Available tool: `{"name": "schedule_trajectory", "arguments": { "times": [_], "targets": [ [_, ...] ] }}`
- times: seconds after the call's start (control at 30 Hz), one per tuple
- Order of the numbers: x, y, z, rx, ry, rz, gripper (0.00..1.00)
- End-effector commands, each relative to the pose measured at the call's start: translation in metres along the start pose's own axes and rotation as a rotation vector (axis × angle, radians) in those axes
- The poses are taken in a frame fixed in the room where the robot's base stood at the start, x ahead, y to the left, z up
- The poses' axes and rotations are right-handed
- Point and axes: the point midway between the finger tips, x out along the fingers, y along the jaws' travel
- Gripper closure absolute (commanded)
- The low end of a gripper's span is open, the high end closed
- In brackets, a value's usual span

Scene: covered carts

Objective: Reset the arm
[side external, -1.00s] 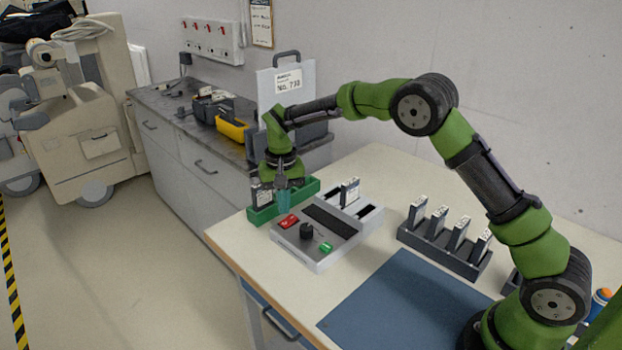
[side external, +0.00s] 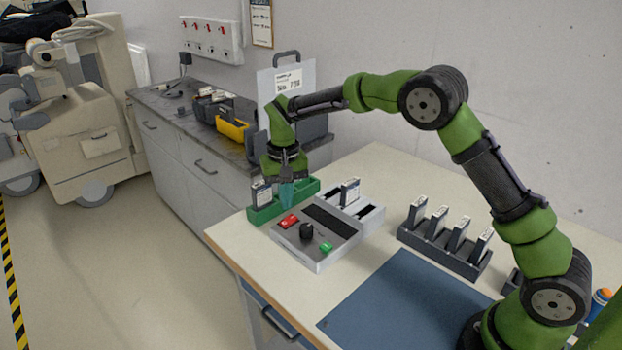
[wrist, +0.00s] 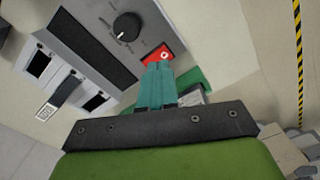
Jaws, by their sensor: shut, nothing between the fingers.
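My gripper (side external: 286,194) hangs over the near side of the green tray at the back left of the table, just behind the grey control box. Its teal fingers are together and empty; they also show shut in the wrist view (wrist: 156,84). The green tray (side external: 299,196) holds a dark cartridge (side external: 261,193) with a white label at its left end. The grey control box (side external: 318,262) has a red switch (side external: 289,221), a black knob (side external: 306,231) and a green switch (side external: 326,246). In the wrist view the fingertips overlap the picture area beside the red switch (wrist: 157,53).
Another cartridge (side external: 349,191) stands in a light slotted unit behind the box. A dark rack (side external: 470,264) holds several cartridges to the right. A blue mat (side external: 400,305) lies clear in front. A grey case (side external: 298,78) stands on the back counter.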

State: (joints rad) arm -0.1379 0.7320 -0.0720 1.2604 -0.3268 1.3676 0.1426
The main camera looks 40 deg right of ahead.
Motion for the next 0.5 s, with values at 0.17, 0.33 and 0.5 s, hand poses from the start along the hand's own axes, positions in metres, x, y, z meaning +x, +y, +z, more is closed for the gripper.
{"name": "schedule_trajectory", "arguments": {
  "times": [0.17,0.33,0.5],
  "targets": [
    [-0.031,0.02,0.035,-0.049,0.028,-0.065,1.0],
    [-0.071,0.045,0.079,-0.086,0.094,-0.146,1.0],
    [-0.103,0.075,0.13,-0.112,0.183,-0.227,1.0]
  ]
}}
